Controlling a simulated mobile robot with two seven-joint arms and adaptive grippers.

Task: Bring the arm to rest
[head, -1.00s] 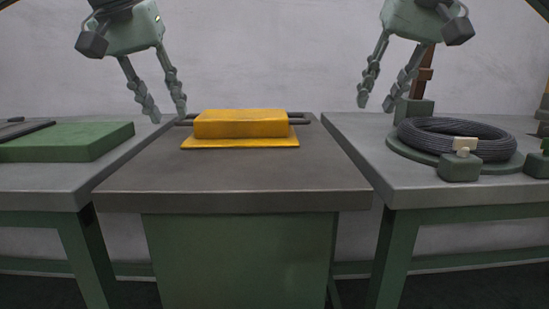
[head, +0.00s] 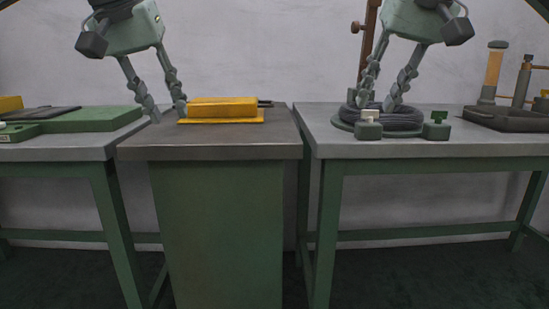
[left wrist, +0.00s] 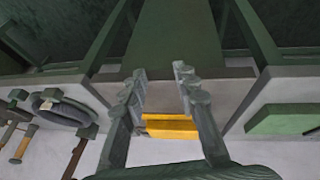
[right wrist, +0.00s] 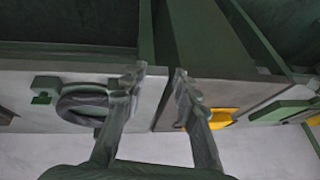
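My left gripper (head: 168,113) hangs open and empty in the head view, its fingers pointing down, in line with the left end of the yellow block (head: 222,106). In the left wrist view its two fingers are spread with nothing between them (left wrist: 160,75). My right gripper (head: 376,107) hangs open in the head view, its fingertips in line with the coil of dark cable (head: 402,121). In the right wrist view its fingers (right wrist: 158,72) are apart and empty, with the coil (right wrist: 85,103) off to the left.
The yellow block lies on the middle cabinet (head: 210,150). The coil sits on the right table (head: 430,151), with a hammer-like tool (head: 492,72) in a dark tray (head: 505,119) farther right. A green board (head: 92,119) lies on the left table (head: 60,150). Gaps separate the tables.

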